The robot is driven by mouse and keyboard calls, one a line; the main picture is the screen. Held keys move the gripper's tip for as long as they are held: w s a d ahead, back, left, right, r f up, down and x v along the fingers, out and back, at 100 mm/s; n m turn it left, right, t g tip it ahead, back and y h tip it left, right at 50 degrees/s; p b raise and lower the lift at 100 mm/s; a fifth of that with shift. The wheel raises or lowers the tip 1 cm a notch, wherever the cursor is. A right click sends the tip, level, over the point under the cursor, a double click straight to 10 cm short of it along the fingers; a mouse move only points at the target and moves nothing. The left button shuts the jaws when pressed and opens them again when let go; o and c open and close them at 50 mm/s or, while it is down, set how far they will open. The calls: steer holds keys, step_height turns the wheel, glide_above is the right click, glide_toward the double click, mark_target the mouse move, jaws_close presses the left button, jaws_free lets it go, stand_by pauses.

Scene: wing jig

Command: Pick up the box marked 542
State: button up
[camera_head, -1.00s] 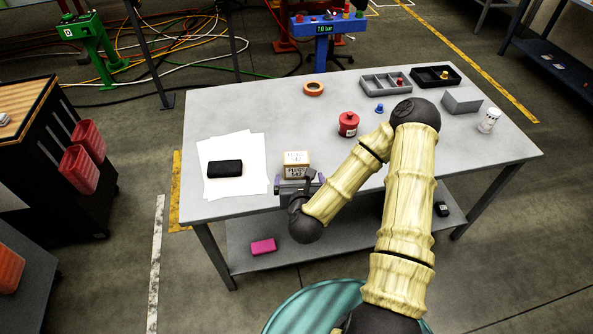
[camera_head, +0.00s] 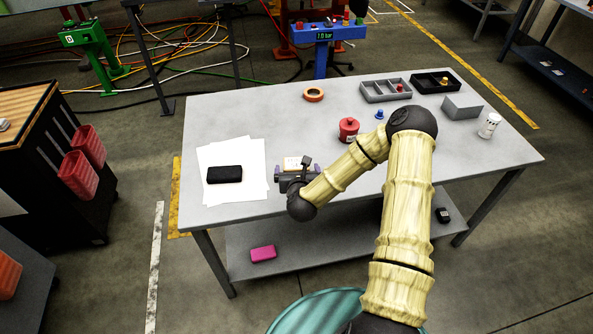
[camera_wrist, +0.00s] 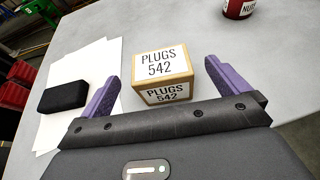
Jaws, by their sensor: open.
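The box marked PLUGS 542 (camera_wrist: 162,75) is a small tan box with white labels on its top and front. It sits on the grey table just ahead of my gripper (camera_wrist: 160,85), between the lines of the two purple fingers, with a gap on each side. My gripper is open and empty. In the head view, my gripper (camera_head: 297,172) hides most of the box, and only its top (camera_head: 293,162) shows.
A black case (camera_head: 225,174) lies on white paper (camera_head: 252,186) to the left. A red pot (camera_head: 348,130) stands to the right. A tape roll (camera_head: 313,95), grey divided tray (camera_head: 370,97), black tray (camera_head: 424,84), grey block (camera_head: 462,107) and white container (camera_head: 489,125) are farther off.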

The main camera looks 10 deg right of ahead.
mark_target(296, 164)
steer(key=shift+p+x, duration=0.75)
steer(key=shift+x, duration=1.85)
steer(key=c, duration=1.1)
step_height(296, 164, up, 10)
steer(key=shift+b, duration=0.55)
